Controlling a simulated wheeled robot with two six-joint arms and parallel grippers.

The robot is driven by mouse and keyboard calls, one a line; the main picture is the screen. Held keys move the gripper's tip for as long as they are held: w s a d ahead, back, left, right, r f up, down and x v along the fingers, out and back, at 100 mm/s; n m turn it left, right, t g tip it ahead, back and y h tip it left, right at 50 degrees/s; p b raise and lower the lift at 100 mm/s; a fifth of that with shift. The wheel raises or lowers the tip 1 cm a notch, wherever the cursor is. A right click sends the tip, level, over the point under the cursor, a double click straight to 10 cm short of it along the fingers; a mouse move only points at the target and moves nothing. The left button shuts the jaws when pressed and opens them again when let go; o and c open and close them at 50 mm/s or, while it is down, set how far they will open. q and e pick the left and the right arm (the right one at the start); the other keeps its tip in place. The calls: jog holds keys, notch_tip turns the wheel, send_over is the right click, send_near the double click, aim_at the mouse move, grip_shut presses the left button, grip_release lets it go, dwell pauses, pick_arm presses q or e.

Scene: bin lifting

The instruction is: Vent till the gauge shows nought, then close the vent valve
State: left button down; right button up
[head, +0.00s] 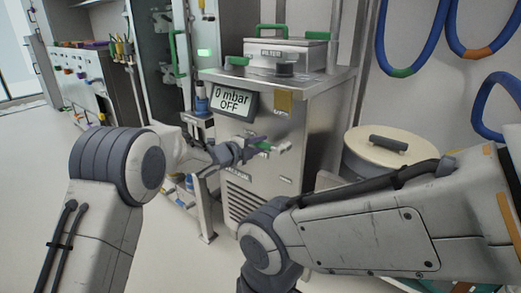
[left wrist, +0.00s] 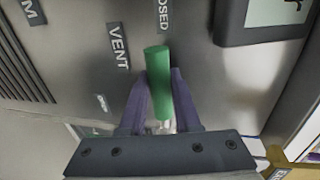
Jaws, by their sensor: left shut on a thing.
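The handle's free end points up the picture toward a label ending in "OSED" (left wrist: 164,15). The "VENT" label (left wrist: 118,46) is to its left. In the head view the left gripper (head: 258,148) is at the cabinet front, and only a little green of the handle shows there. My right gripper is out of view.
A lidded box (head: 286,55) with green handles stands on the cabinet (head: 262,185). A round drum (head: 390,146) with a pale lid stands to the right, behind my right arm. Blue hoses (head: 408,68) hang on the right wall. The floor at left is clear.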

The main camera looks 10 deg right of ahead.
pick_arm(q)
jog(key=shift+d+r, duration=0.15)
jog(key=shift+r, duration=0.15)
jog(key=c, duration=0.6)
grip_release()
jog(key=shift+f, duration=0.1)
jog(key=p+v, duration=0.2)
jog(key=v, duration=0.8)
jog(key=shift+s, duration=0.2)
